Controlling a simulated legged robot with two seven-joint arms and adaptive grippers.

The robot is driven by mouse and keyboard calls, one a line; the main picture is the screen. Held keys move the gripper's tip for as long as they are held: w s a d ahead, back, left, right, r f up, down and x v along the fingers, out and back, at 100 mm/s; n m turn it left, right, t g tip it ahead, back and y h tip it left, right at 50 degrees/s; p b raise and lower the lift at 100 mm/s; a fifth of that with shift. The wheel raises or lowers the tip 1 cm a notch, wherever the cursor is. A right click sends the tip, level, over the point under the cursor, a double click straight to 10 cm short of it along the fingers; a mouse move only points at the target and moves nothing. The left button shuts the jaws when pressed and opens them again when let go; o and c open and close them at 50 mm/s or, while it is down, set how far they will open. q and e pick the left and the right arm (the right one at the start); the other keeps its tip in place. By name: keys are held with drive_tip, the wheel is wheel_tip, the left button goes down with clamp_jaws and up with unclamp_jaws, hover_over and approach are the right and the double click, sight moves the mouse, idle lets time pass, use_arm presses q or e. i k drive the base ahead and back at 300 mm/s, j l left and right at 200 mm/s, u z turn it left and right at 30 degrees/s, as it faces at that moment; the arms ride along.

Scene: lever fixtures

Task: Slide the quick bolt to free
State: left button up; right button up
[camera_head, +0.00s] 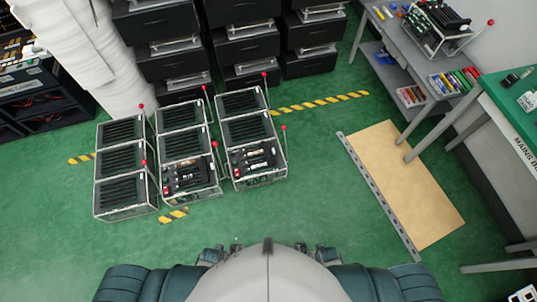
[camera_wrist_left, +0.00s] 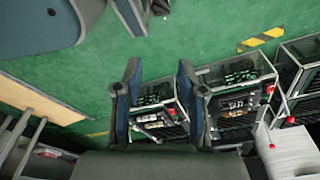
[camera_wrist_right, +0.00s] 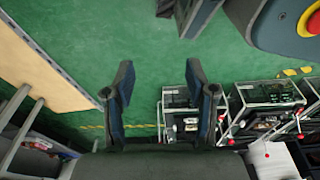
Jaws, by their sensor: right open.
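Three rows of clear-sided lever fixtures stand on the floor: left (camera_head: 125,165), middle (camera_head: 185,150) and right (camera_head: 252,135). Several upright levers with red ball knobs (camera_head: 141,106) rise from them. The near middle (camera_head: 188,178) and near right (camera_head: 255,160) units show dark mechanisms inside. I cannot tell which part is the quick bolt. My left gripper (camera_wrist_left: 158,72) is open and empty, its fingers apart with a fixture (camera_wrist_left: 156,115) beyond them. My right gripper (camera_wrist_right: 160,75) is open and empty, with fixtures beyond it. Both grippers are apart from the fixtures.
Stacked black boxes (camera_head: 155,60) stand behind the fixtures. A tan board (camera_head: 405,185) with a grey perforated edge lies on the floor at right. A grey workbench (camera_head: 425,65) and a green-topped table (camera_head: 515,100) stand at the right. The green floor between me and the fixtures is clear.

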sight(267, 153)
drive_tip(key=i+l+u, duration=0.1)
drive_tip(key=i+l, duration=0.15)
drive_tip(key=i+l+u, duration=0.1)
drive_tip(key=i+l, duration=0.15)
drive_tip(key=l, duration=0.2)
drive_tip(key=i+l+u, duration=0.15)
drive_tip(key=i+l, duration=0.1)
drive_tip(key=l, duration=0.1)
